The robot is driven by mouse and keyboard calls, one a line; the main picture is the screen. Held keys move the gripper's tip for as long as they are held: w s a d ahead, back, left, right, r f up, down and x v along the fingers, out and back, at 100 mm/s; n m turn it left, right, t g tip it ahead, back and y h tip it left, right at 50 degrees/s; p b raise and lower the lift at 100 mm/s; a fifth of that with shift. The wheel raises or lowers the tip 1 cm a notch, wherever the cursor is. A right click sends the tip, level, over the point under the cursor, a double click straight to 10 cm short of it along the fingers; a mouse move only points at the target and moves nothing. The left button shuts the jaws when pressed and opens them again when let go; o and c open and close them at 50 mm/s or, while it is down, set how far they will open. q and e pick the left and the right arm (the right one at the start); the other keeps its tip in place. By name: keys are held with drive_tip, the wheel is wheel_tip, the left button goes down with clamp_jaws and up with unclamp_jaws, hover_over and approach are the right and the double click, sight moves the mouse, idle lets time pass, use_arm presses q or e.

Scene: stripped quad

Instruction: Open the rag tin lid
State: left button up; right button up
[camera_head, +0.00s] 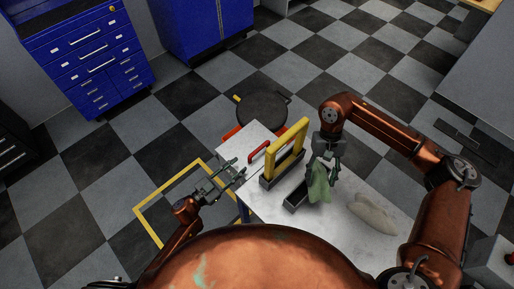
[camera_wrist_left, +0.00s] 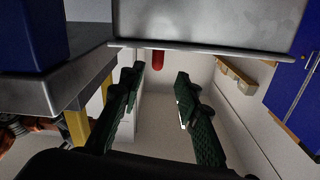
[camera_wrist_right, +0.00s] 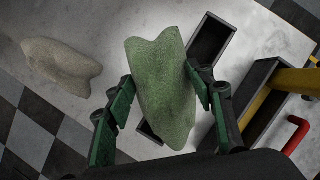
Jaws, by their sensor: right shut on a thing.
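My right gripper (camera_head: 325,160) is shut on a green rag (camera_head: 319,186) and holds it over the table, above a narrow dark open tray (camera_head: 295,200). In the right wrist view the rag (camera_wrist_right: 163,88) hangs between both fingers. My left gripper (camera_head: 222,182) is open and empty off the table's left edge. In the left wrist view its fingers (camera_wrist_left: 160,95) stand apart with nothing between them. A red handle (camera_head: 258,152) stands on the table, to the right of and beyond my left gripper. I cannot tell which thing is the rag tin or its lid.
A dark box with a yellow handle (camera_head: 290,150) stands beside the tray. A pale rag (camera_head: 372,213) lies on the table (camera_head: 345,190) at right. A round dark drum (camera_head: 262,108) stands behind the table. A yellow frame (camera_head: 150,225) lies left. Blue cabinets (camera_head: 82,55) stand at the back.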

use_arm(q)
approach(267, 142)
drive_tip(key=x, duration=0.2)
drive_tip(key=f+x, duration=0.1)
drive_tip(key=x, duration=0.1)
drive_tip(key=shift+w, duration=0.2)
drive_tip(key=shift+r, duration=0.1)
drive_tip(key=shift+c, duration=0.7)
clamp_jaws()
